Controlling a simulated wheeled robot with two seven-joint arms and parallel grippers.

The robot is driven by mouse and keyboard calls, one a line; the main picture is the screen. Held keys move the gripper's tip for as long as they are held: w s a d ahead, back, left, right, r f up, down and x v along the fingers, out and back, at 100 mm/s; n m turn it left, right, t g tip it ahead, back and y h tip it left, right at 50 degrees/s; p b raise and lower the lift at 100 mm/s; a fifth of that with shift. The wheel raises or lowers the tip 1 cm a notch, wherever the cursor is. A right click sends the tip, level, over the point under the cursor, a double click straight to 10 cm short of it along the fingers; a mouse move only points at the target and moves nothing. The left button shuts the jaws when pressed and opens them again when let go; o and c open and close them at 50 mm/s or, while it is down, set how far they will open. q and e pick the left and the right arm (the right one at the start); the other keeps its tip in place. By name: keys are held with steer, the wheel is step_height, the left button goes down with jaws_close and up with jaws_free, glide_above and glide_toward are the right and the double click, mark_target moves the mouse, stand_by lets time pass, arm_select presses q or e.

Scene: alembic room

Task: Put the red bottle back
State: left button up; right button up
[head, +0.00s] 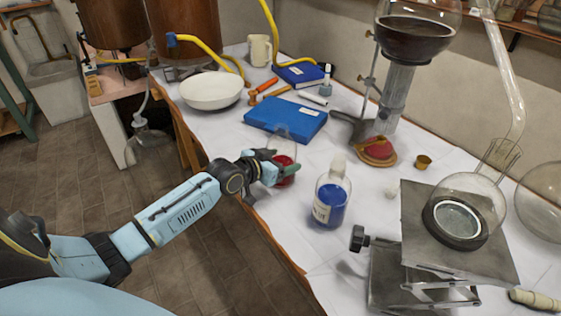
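The red bottle (285,159), clear glass with red liquid in its lower part, is near the table's left edge, just in front of the blue box or book. My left gripper (280,172) is at the bottle, with a green-tipped finger across its lower front. The gripper hides part of the bottle, so I cannot tell whether the fingers press on it or whether its base touches the table. My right gripper is not in view.
A bottle with blue liquid (331,197) stands just to the right. A metal jack stand (460,258) with a glass flask is at the right. A blue book (286,119), a white bowl (211,91) and a red item on a round base (377,150) lie farther back.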

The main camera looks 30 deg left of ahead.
arm_select(q)
steer(key=o, duration=1.5)
steer(key=shift+f, duration=0.4)
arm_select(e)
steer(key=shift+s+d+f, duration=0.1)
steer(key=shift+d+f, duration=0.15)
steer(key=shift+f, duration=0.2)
arm_select(q)
steer(key=shift+s+r+p, duration=0.35)
steer(key=shift+s+p, duration=0.2)
steer(key=shift+p, duration=0.1)
steer(key=p+v, duration=0.5)
steer(key=shift+w+d+r, duration=0.15)
steer(key=shift+d+r, duration=0.15)
steer(key=shift+r, duration=0.1)
steer(key=shift+p+v, duration=2.35)
steer(key=shift+v, duration=0.65)
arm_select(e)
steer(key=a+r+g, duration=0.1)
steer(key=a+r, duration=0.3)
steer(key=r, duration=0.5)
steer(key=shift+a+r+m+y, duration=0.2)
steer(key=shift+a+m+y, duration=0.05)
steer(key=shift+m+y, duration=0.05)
